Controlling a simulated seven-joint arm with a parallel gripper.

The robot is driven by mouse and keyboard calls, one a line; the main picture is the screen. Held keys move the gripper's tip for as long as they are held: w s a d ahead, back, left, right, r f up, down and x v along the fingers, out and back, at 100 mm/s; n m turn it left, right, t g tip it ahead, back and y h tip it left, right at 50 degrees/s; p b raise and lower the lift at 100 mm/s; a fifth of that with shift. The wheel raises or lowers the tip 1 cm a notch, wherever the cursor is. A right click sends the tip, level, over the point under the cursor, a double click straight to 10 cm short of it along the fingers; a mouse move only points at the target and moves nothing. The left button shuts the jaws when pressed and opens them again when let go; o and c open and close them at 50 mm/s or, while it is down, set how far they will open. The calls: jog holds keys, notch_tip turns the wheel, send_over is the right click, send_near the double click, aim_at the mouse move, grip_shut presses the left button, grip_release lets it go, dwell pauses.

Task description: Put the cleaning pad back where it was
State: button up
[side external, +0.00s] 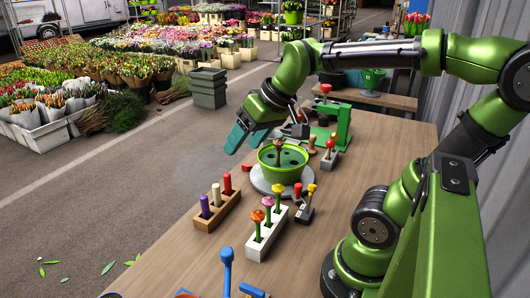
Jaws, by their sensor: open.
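My gripper (258,130) is open and hangs over the far left side of the wooden table, just behind and left of the green pot. A flat teal piece (238,134) shows at its left side. I cannot tell whether this is a finger or something beside it. I cannot make out the cleaning pad with certainty in this view. The area right under and behind my gripper is partly hidden by it.
The green pot (282,168) stands on a round grey base. A wooden block (218,208) with coloured pegs and a white block (267,235) with flowers stand in front. A green stand (341,127) is behind. A blue tool (227,270) is at the front edge. The table's right middle is bare.

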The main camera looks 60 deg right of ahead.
jog(key=s+a+f, duration=0.2)
jog(key=s+a, duration=0.2)
jog(key=shift+s+a+f+m+t+y, duration=0.15)
jog(key=shift+s+a+m+t+y, duration=0.2)
jog(key=shift+m+t+y, duration=0.05)
dwell(0.9)
